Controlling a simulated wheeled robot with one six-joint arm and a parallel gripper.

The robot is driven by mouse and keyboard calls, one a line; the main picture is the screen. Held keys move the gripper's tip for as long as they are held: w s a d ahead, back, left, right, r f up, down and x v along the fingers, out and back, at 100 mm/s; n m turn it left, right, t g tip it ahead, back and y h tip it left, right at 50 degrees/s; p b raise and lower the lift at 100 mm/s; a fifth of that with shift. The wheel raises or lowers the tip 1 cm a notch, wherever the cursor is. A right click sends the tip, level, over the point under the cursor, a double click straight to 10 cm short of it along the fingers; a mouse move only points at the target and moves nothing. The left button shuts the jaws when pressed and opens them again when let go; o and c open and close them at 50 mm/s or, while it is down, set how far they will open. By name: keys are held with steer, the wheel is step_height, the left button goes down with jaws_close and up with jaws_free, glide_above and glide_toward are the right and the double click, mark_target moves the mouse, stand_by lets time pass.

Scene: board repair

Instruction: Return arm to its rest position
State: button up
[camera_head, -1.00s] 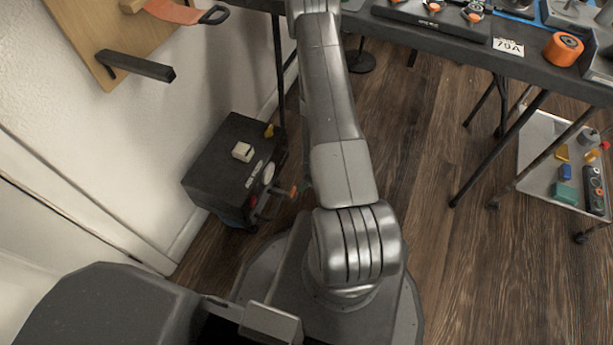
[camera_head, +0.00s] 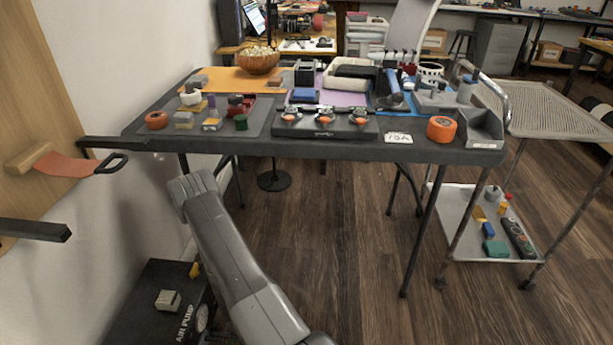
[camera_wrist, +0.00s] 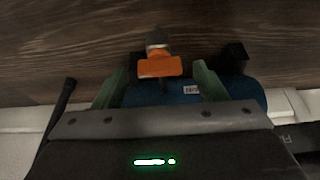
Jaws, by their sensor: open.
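My gripper (camera_wrist: 160,75) shows in the wrist view, its two green fingers spread apart. An orange valve handle (camera_wrist: 160,67) on a metal fitting appears between and beyond the fingers, with a blue tank (camera_wrist: 185,94) behind them. I cannot tell whether a finger touches either one. Nothing is visibly held. In the head view my grey arm (camera_head: 232,255) rises from the bottom edge and leans left in front of the table. My gripper is not visible in the head view.
A black air pump (camera_head: 140,325) stands on the floor at lower left by the wall. The worktable (camera_head: 265,147) carries several parts and tools. A wheeled cart (camera_head: 462,240) stands at right. An orange strap (camera_head: 68,168) and dark bars are on the left. Wood floor (camera_head: 335,260) is open in the middle.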

stand_by(0.5)
steer(key=p+v, duration=0.5)
steer(key=v, duration=0.8)
steer(key=b+x, duration=0.5)
steer(key=x, duration=0.9)
steer(key=shift+d+r+n+p, duration=0.15)
steer(key=shift+r+n+p, duration=0.2)
steer(key=shift+r+n, duration=0.05)
steer(key=n+g+p, duration=0.2)
steer(key=n, duration=0.3)
steer(key=shift+w, duration=0.2)
steer(key=s+p+v, duration=0.1)
steer(key=p+v, duration=0.4)
steer(key=v, duration=0.8)
steer(key=shift+r, duration=0.35)
